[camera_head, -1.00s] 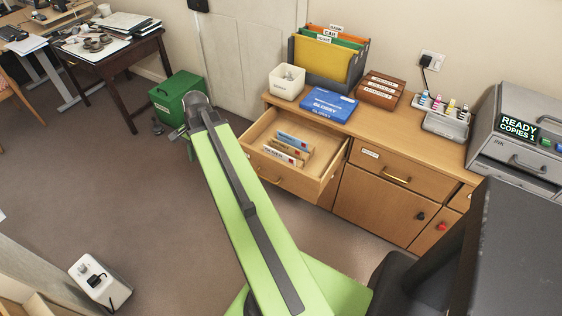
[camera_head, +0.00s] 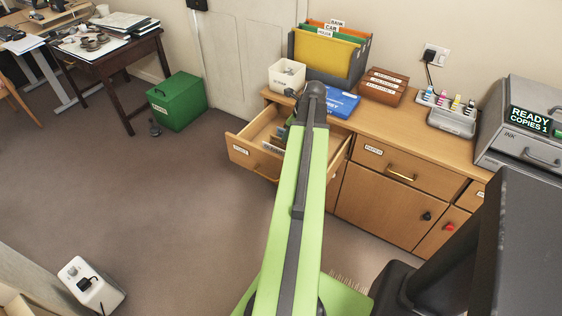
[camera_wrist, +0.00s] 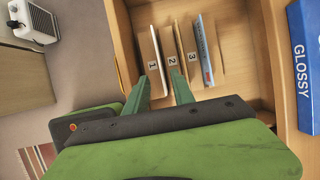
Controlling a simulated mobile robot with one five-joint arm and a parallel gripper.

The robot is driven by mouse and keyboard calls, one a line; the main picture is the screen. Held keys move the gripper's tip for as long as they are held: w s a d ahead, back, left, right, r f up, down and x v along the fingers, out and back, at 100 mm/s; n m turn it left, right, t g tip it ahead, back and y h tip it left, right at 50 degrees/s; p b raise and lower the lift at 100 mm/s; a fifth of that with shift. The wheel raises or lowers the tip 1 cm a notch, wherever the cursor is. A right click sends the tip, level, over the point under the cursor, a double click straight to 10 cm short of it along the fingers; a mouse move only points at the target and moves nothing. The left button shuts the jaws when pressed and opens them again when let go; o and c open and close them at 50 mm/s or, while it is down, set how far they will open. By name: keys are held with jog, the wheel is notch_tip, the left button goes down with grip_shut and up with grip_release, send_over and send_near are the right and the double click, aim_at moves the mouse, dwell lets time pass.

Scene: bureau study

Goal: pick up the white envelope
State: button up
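In the wrist view, the open drawer (camera_wrist: 238,72) holds upright flat pieces marked 1, 2 and 3. A pale, whitish piece (camera_wrist: 160,48) stands at the number 1; I cannot tell for sure that it is the white envelope. A blue printed piece (camera_wrist: 205,50) stands beside the number 3. My gripper (camera_wrist: 163,68) is open above the drawer, its green fingers apart, with their tips near the pieces marked 1 and 2. No grip on anything shows.
A blue GLOSSY box (camera_head: 342,103), a white bin (camera_head: 287,75) and a brown labelled box (camera_head: 383,86) stand on the cabinet top (camera_head: 400,122). A file holder (camera_head: 325,52) is behind them. A green box (camera_head: 177,101) stands on the floor, with open floor in front of it.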

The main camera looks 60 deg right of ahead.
jog(key=b, duration=0.5)
send_over(279, 150)
jog(key=s, duration=0.2)
jog(key=f, duration=0.6)
jog(key=shift+s+f, duration=0.2)
jog(key=shift+f, duration=0.15)
jog(key=shift+w+f+b, duration=0.2)
jog(key=shift+f+b, duration=0.15)
jog(key=shift+w+r, duration=0.1)
jog(key=b+x, duration=0.4)
jog(key=x, duration=0.1)
jog(key=shift+f+b, duration=0.2)
jog(key=shift+b, duration=0.2)
jog(key=shift+r, duration=0.2)
jog(key=shift+f, duration=0.25)
grip_shut()
